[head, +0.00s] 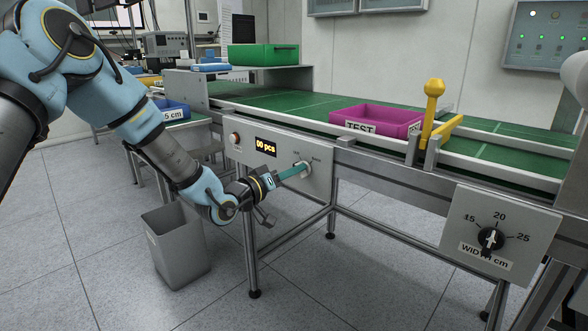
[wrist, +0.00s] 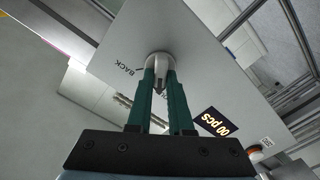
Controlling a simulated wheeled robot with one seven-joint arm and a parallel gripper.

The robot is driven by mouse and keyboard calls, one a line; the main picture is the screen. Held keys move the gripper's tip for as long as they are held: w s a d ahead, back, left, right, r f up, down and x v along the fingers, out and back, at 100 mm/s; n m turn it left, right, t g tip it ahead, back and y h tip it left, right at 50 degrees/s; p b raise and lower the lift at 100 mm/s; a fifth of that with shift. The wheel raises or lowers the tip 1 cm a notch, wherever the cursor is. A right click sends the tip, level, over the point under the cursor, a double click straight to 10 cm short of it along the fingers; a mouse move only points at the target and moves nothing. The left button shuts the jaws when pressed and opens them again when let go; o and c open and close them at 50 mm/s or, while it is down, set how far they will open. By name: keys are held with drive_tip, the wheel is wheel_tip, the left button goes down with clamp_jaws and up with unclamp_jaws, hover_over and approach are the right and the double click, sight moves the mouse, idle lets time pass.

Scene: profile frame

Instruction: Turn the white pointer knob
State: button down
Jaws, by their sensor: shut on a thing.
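The white pointer knob (wrist: 160,62) sits on the light grey panel (wrist: 200,60), a little off the word BACK in the wrist view. Its pointer lies between the two green fingers of my gripper (wrist: 161,78), which are shut on it. In the wrist view the pointer faces down the picture. In the head view the knob (head: 306,168) shows at the right end of the panel, with my gripper (head: 300,170) reaching it from the left. The lettering around it is too small to read there.
The same panel carries a "00 pcs" display (head: 265,147) and a round button (head: 235,138). A black WIDTH dial (head: 490,239) is on another panel at the right. A magenta TEST crate (head: 375,118) stands on the green belt. A grey bin (head: 177,245) stands on the floor below my arm.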

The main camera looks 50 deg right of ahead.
drive_tip(key=shift+n, duration=0.6)
drive_tip(key=c, duration=0.8)
unclamp_jaws()
drive_tip(key=a, duration=1)
drive_tip(key=shift+w+a, duration=0.35)
drive_tip(key=shift+a, duration=0.05)
